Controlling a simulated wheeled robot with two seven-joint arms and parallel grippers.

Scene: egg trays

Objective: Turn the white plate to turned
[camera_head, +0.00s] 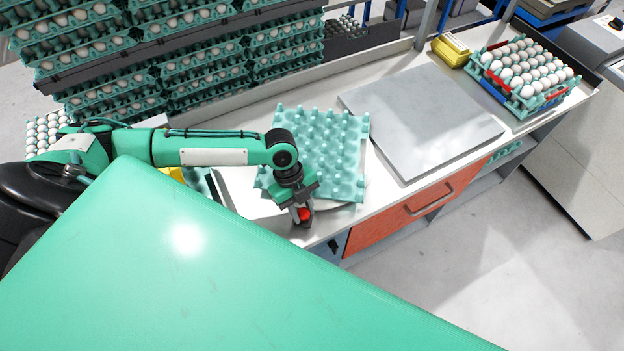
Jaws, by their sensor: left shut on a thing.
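The white plate (236,187) lies on the white bench, mostly covered by an empty teal egg tray (335,150) that sits askew on it. My left gripper (302,214) points down at the plate's near edge, in front of the tray. It is shut on a small red knob (305,215) there. The fingers hide part of the knob and of the plate's edge. My right gripper is not in view.
A flat grey square slab (420,115) lies right of the tray. A teal tray full of white eggs (522,75) stands at the bench's far right, near a yellow box (451,50). Stacked egg trays (200,60) fill the back left. An orange drawer (410,215) is below the front edge.

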